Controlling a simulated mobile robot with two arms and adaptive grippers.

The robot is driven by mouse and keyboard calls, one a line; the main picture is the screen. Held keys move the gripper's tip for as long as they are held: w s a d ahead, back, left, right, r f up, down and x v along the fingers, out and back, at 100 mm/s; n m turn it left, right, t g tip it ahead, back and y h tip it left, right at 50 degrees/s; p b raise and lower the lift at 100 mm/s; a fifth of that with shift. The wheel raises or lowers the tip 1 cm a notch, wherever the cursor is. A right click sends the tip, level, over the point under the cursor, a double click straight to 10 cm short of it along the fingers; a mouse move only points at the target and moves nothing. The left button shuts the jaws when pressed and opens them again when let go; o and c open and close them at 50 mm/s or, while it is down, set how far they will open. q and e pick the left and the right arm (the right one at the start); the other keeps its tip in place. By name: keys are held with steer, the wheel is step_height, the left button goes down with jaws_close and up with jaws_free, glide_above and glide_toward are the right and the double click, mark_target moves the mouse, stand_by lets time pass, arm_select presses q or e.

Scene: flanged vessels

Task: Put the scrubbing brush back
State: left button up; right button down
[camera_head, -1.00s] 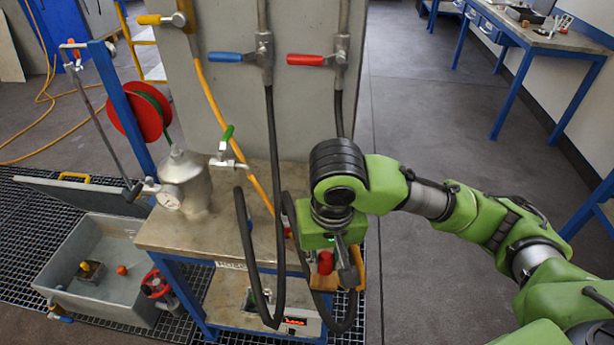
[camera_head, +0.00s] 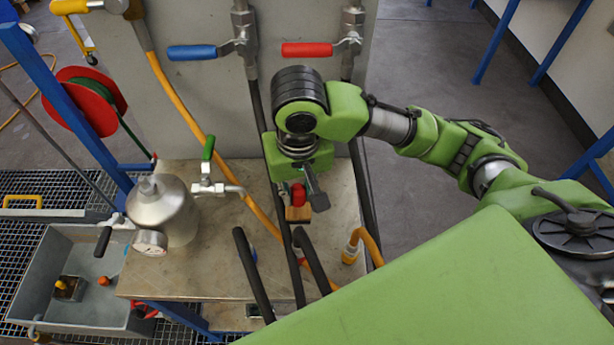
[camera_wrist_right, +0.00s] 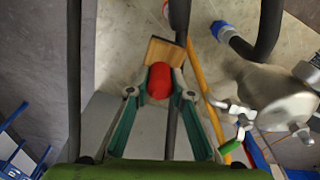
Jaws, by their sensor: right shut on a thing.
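The scrubbing brush has a red grip (camera_head: 298,193) and a brown wooden block (camera_head: 298,214). My right gripper (camera_head: 302,188) is shut on the red grip. In the right wrist view the grip (camera_wrist_right: 160,80) sits between the two fingertips of the right gripper (camera_wrist_right: 158,88), with the wooden block (camera_wrist_right: 163,52) beyond them. The brush is over the right part of the metal bench top (camera_head: 205,270), close to the dark hoses. I cannot tell whether it touches the bench. My left gripper is not in view.
A steel vessel (camera_head: 162,212) with a gauge (camera_head: 150,243) stands on the bench's left. Dark hoses (camera_head: 252,275) and a yellow hose (camera_head: 262,215) cross the bench beside the brush. A grey tub (camera_head: 35,270) is at lower left. Blue (camera_head: 200,51) and red (camera_head: 308,49) valve levers are behind.

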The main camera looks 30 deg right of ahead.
steer(key=shift+w+d+f+p, duration=0.4)
steer(key=shift+w+d+f, duration=1.05)
steer(key=shift+f, duration=0.6)
steer(key=shift+w+d+f+p, duration=0.35)
steer(key=shift+w+d+f, duration=1.1)
steer(key=shift+f, duration=0.55)
steer(key=shift+w+d+f+p, duration=0.4)
steer(key=shift+w+d+f, duration=1.05)
steer(key=shift+f, duration=0.6)
steer(key=shift+w+a+f, duration=0.1)
steer(key=shift+f, duration=0.05)
steer(key=c, duration=1.8)
jaws_free()
steer(key=r, duration=0.4)
steer(key=s+r+b, duration=0.1)
steer(key=r, duration=0.7)
steer(key=shift+s+a+r, duration=0.1)
steer(key=shift+s+a, duration=0.1)
steer(key=shift+s, duration=0.05)
